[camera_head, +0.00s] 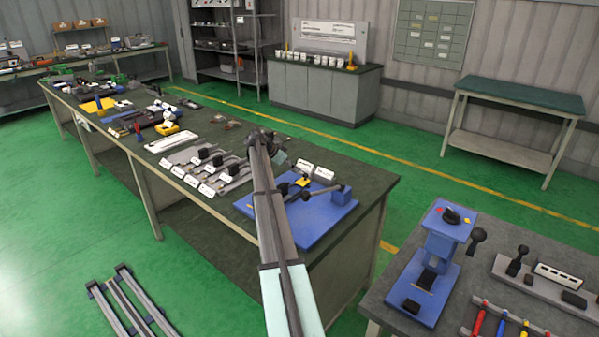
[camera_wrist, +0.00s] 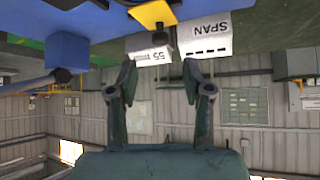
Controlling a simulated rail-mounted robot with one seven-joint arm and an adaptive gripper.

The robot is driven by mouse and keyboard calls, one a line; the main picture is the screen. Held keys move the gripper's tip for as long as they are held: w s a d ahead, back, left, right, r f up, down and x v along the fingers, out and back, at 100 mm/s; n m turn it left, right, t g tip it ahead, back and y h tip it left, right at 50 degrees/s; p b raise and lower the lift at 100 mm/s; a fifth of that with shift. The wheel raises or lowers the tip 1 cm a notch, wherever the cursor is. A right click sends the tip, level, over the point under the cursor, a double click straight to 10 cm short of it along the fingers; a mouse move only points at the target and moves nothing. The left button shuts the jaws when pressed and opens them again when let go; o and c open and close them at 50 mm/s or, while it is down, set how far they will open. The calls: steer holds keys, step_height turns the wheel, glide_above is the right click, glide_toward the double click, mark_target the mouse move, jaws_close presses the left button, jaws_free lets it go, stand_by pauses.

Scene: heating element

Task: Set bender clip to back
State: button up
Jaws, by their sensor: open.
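The bender is a blue plate (camera_head: 318,216) with a blue block and dark lever parts, at the near right end of the long dark table. A small yellow piece with a dark knob (camera_head: 302,182), which looks like the bender clip, sits at the plate's back part. In the wrist view, which appears upside down, the yellow piece (camera_wrist: 150,14) is at the top, just beyond my fingertips. My gripper (camera_wrist: 160,72) is open and empty, with nothing between its fingers. In the head view my arm hides part of the plate, and the fingertips are hard to make out.
Two white labelled blocks (camera_head: 324,174) stand just behind the plate; one reads SPAN in the wrist view (camera_wrist: 207,36). Several metal pieces with dark handles (camera_head: 208,172) lie left of my arm. A second table with a blue press (camera_head: 447,245) stands at right, across a floor gap.

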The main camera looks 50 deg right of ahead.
steer(key=shift+v, duration=1.5)
